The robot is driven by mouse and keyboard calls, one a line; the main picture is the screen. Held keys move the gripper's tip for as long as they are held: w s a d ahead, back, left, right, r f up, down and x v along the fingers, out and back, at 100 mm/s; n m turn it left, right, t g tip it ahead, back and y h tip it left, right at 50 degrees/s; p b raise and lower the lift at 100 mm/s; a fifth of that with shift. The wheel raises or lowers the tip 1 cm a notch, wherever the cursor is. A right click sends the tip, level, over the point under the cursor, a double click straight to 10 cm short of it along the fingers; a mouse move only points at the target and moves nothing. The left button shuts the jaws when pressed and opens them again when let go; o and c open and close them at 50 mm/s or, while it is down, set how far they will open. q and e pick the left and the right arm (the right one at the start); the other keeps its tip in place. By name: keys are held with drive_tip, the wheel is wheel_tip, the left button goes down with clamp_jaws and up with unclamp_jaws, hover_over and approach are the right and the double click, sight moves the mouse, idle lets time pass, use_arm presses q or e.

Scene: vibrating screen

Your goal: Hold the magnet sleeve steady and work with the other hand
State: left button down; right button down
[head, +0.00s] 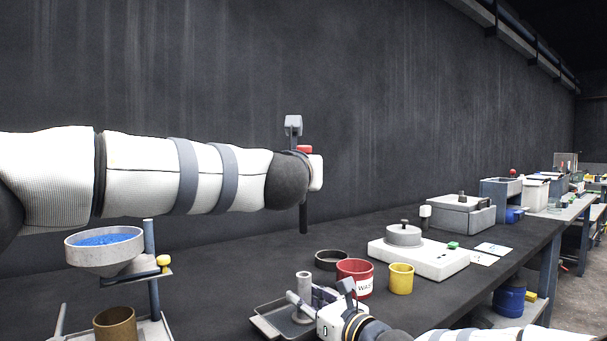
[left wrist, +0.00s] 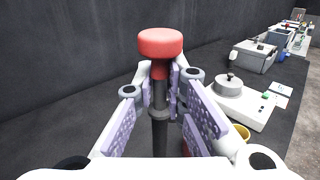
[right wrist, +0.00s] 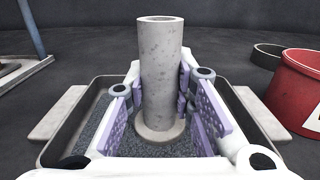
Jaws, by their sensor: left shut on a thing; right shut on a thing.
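The magnet sleeve (head: 304,284) is a pale grey upright tube with a flared foot, standing in a shallow grey tray (head: 265,327) with dark granules. It fills the middle of the right wrist view (right wrist: 162,75). My right gripper (head: 306,300) is shut on the sleeve low down, one finger on each side. My left gripper (head: 305,168) is shut on a dark rod (head: 303,218) with a red knob (left wrist: 155,42), held upright high above the table. The rod is apart from the sleeve. My left arm hides part of the left gripper in the head view.
A red cup lettered "WAS" (head: 355,284), a yellow cup (head: 401,280) and a dark round dish (head: 331,260) stand right of the tray. A white device with a lidded grey pan (head: 430,259) is behind.

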drive_tip(key=c, duration=1.7)
unclamp_jaws()
drive_tip(key=shift+f, duration=0.3)
drive_tip(key=shift+o, duration=0.5)
drive_tip(key=shift+r, duration=0.1)
drive_tip(key=o, duration=0.5)
drive_tip(key=shift+r, duration=0.15)
drive_tip(key=c, duration=0.6)
drive_tip(key=shift+v, duration=3.85)
drive_tip(key=shift+s, duration=0.1)
